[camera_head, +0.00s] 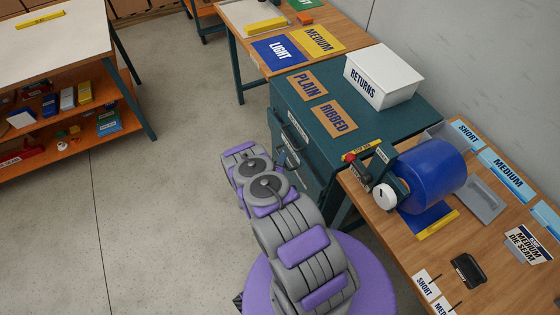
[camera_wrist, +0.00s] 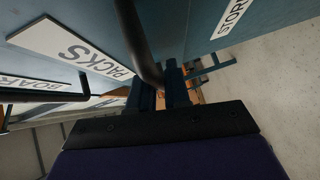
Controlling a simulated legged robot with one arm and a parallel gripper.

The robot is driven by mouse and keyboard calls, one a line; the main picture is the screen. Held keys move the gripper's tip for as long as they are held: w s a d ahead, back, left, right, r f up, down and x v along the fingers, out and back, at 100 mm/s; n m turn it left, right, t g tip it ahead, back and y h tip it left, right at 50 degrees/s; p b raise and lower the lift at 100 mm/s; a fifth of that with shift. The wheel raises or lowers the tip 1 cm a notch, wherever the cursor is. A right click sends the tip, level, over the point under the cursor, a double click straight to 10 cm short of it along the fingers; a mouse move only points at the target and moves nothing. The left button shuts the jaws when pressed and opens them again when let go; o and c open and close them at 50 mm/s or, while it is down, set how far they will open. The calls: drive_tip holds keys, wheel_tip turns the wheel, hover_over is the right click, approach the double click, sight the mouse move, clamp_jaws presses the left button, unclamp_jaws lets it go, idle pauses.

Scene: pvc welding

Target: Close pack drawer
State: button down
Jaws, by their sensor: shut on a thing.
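The teal drawer cabinet (camera_head: 330,135) stands in the middle of the head view. My arm reaches its front, where my gripper (camera_head: 284,160) is mostly hidden by my wrist. In the wrist view, the pack drawer front (camera_wrist: 110,25) carries a white PACKS label (camera_wrist: 70,48). A dark bar handle (camera_wrist: 138,42) runs down from the top edge to my gripper (camera_wrist: 173,88). The fingers are shut on this handle. A second front with a BOARD label (camera_wrist: 40,82) lies at the left. How far the pack drawer stands out is hard to tell.
A white RETURNS box (camera_head: 383,76) and the PLAIN and RIBBED mats sit on the cabinet. A wooden bench (camera_head: 390,235) with a blue roll (camera_head: 432,175) stands close at right. Open concrete floor (camera_head: 180,200) lies left of my arm.

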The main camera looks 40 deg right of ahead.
sight(289, 155)
drive_tip(key=shift+s+d, duration=0.25)
drive_tip(key=shift+d, duration=0.5)
drive_tip(key=shift+s+d, duration=0.2)
drive_tip(key=shift+d, duration=0.55)
drive_tip(key=shift+f, duration=0.1)
drive_tip(key=c, duration=1.5)
unclamp_jaws()
drive_tip(key=shift+o, duration=1.4)
drive_tip(key=shift+d, duration=0.2)
drive_tip(key=shift+a, duration=0.2)
